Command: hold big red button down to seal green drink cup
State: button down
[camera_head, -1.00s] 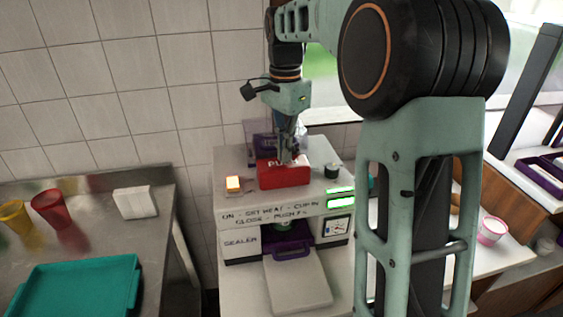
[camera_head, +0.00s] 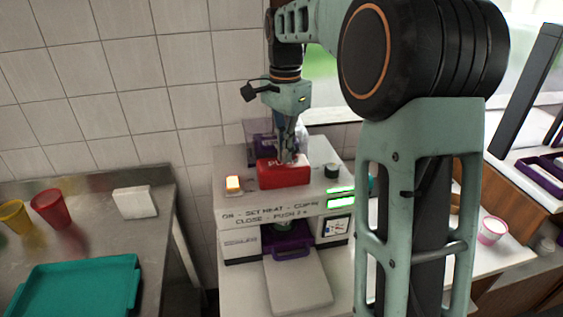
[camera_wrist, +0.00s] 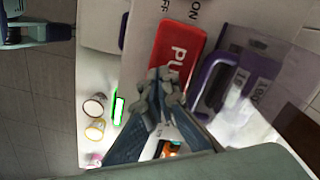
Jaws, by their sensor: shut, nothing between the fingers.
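The big red button (camera_head: 282,176) is a red block on top of the white sealer machine (camera_head: 235,205). My gripper (camera_head: 287,160) is shut and empty, pointing down with its fingertips at the button's top. In the wrist view the shut fingertips (camera_wrist: 165,76) overlap the lower end of the red button (camera_wrist: 175,55), whose white lettering is partly covered. I cannot tell how far the button is pressed. A small part of the cup (camera_head: 290,223), greenish and pale, shows in the sealer's opening above the purple-handled tray (camera_head: 292,253); most of it is hidden.
Green displays (camera_head: 341,201) are lit on the front. Red (camera_head: 51,208) and yellow (camera_head: 14,216) cups and a teal tray (camera_head: 80,285) are on the left counter.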

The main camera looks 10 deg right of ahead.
aim_at(285, 167)
jog(key=shift+f+b, duration=1.2)
jog(key=shift+f, duration=0.85)
jog(key=shift+s, duration=0.15)
jog(key=shift+f, duration=0.2)
jog(key=shift+s, duration=0.15)
dwell(1.1)
jog(key=shift+s+r+b, duration=0.15)
jog(key=shift+s+r, duration=0.2)
jog(key=shift+s, duration=0.4)
jog(key=shift+s+r+b, duration=0.15)
jog(key=shift+s+r, duration=0.15)
jog(key=shift+s, duration=0.45)
jog(key=shift+r, duration=0.25)
notch_tip(285, 167, up, 8)
jog(key=p, duration=0.6)
jog(key=shift+s+p, duration=0.35)
jog(key=shift+s, duration=0.1)
